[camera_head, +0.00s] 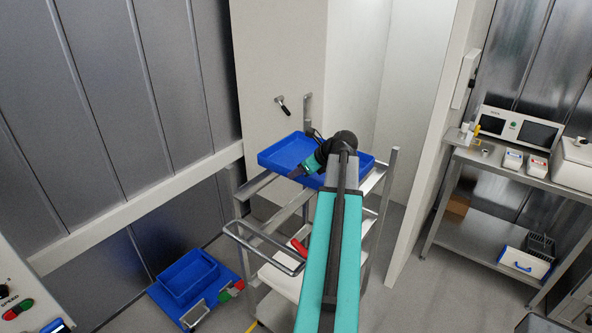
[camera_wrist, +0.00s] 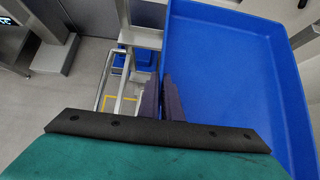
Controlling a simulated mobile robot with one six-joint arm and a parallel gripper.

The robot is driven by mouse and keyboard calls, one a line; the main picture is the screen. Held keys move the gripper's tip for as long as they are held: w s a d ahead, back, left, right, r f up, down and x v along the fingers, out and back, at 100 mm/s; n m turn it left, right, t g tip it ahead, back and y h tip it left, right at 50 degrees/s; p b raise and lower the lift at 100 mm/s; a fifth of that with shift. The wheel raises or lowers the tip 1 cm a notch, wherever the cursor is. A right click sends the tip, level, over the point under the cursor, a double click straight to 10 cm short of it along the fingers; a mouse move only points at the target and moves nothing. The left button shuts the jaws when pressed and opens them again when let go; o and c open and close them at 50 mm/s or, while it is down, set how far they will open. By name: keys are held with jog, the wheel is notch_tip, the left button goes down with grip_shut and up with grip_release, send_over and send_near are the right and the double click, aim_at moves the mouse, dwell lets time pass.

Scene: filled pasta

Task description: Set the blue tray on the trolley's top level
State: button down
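The blue tray (camera_head: 283,152) is level at the top of the metal trolley (camera_head: 378,215), within its posts. I cannot tell whether it rests fully on the top level or hangs just above it. My gripper (camera_head: 300,172) is at the tray's near side, with my arm hiding part of the tray. In the wrist view the tray (camera_wrist: 225,75) is empty and fills the right side. The dark fingers of my gripper (camera_wrist: 164,98) are close together, one on each side of the tray's wall, and look shut on it.
More blue trays (camera_head: 187,276) sit low at the left. A white container (camera_head: 280,280) and a red item (camera_head: 298,247) are on the trolley's lower part. A metal bench (camera_head: 520,180) with devices stands at right. A wall corner (camera_head: 440,130) rises behind the trolley.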

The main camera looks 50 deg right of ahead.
notch_tip(320, 180, down, 7)
jog(key=b, duration=0.1)
jog(key=shift+b, duration=0.4)
dwell(0.4)
jog(key=shift+f, duration=0.55)
dwell(0.8)
jog(key=c, duration=1.9)
grip_release()
jog(key=shift+o, duration=0.2)
jog(key=shift+r+p, duration=1.7)
jog(key=shift+r, duration=6.3)
